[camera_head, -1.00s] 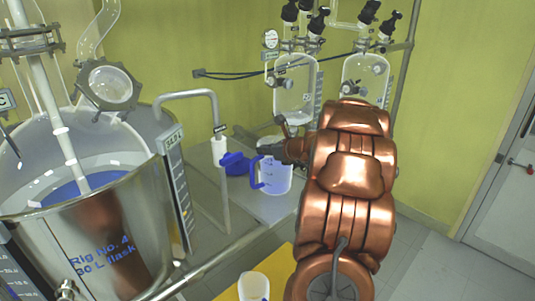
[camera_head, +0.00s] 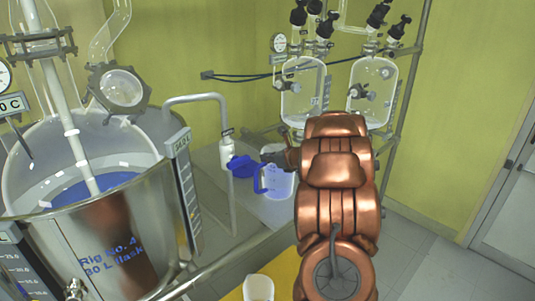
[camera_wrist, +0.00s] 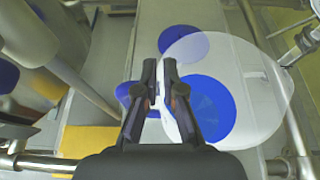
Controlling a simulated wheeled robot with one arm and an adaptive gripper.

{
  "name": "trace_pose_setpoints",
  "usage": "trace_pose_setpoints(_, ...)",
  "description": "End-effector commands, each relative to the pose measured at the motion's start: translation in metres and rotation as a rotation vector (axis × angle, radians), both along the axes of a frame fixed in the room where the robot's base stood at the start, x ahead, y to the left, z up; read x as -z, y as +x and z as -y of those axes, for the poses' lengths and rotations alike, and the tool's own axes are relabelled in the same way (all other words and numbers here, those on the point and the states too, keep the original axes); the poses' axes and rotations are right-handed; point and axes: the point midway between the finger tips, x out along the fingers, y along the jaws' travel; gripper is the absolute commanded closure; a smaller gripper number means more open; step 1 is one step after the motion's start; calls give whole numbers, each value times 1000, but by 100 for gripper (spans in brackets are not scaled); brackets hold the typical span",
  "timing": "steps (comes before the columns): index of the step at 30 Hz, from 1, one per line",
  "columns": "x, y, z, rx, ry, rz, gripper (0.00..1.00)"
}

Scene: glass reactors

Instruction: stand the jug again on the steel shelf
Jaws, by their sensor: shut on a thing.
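The jug (camera_head: 280,183) is translucent with a blue handle at its left. It looks about upright over the grey steel shelf (camera_head: 205,190); I cannot tell whether its base touches it. My gripper (camera_head: 272,155) is at the top of the jug, partly hidden by my copper arm. In the wrist view, my gripper (camera_wrist: 163,92) is shut on a pale, thin part of the jug (camera_wrist: 255,80), at its rim. A blue disc shows inside the jug's round outline, and blue shows left of the fingers.
A round blue object (camera_head: 242,167) lies close left of the jug. A bent steel pipe (camera_head: 228,110) rises beside it. The large Rig No. 4 vessel (camera_head: 120,240) stands at left, glass reactors (camera_head: 302,90) behind. A white container (camera_head: 258,287) stands low in front, by a yellow area.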

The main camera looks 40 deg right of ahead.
Motion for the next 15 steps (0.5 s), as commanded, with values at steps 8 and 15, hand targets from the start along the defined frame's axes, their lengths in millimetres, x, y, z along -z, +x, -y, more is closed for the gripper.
trace_pose_setpoints(8, -2, 0, 1, 1, -3, 5, 100)
trace_pose_setpoints(15, 2, 0, 1, 0, -2, 2, 87)
